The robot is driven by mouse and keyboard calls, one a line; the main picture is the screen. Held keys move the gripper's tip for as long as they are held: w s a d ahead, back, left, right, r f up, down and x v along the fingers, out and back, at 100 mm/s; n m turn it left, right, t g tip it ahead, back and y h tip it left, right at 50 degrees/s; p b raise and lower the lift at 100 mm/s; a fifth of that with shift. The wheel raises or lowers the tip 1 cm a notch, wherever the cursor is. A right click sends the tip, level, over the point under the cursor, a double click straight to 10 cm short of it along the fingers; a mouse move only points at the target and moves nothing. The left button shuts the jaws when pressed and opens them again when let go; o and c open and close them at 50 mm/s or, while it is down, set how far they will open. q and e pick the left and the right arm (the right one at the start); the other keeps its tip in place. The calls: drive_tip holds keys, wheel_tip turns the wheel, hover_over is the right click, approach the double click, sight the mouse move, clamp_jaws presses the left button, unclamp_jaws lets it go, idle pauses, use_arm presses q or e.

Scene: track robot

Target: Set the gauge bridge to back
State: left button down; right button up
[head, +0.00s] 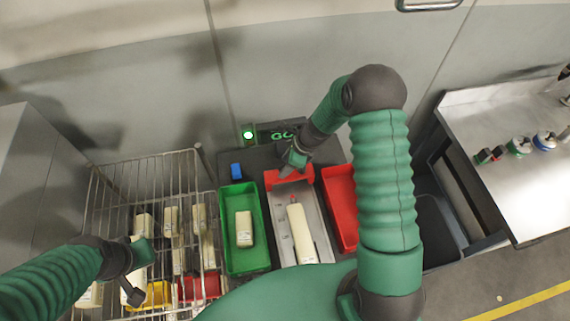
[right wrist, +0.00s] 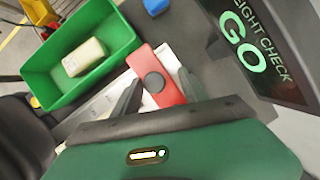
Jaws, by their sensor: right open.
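The gauge bridge (head: 275,181) is a red bar lying across the far end of a grey metal channel (head: 320,232). In the right wrist view the red bridge (right wrist: 166,62) carries a round dark knob (right wrist: 155,82). My right gripper (head: 290,168) is at the bridge; in its wrist view the open fingers (right wrist: 157,92) lie on either side of the knob, and I cannot tell whether they touch it. A long cream block (head: 301,235) lies in the channel, nearer to me than the bridge. My left gripper (head: 132,278) hangs over the wire rack, its fingers unclear.
A green bin (head: 229,206) with a cream block (head: 244,229) stands left of the channel, a red bin (head: 338,190) right. A blue block (head: 236,170) sits behind the green bin. A sign (right wrist: 243,40) reads GO beside a green lamp (head: 248,134). The wire rack (head: 150,165) holds several blocks.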

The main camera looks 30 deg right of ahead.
use_arm(q)
drive_tip(key=shift+d, duration=0.1)
drive_tip(key=shift+b+x, duration=0.9)
drive_tip(key=shift+b, duration=0.05)
use_arm(e)
drive_tip(key=v, duration=1.6)
drive_tip(key=shift+d+r, duration=0.2)
drive_tip(key=shift+r, duration=0.1)
use_arm(q)
drive_tip(key=shift+s, duration=0.25)
use_arm(e)
drive_tip(key=shift+s, duration=0.2)
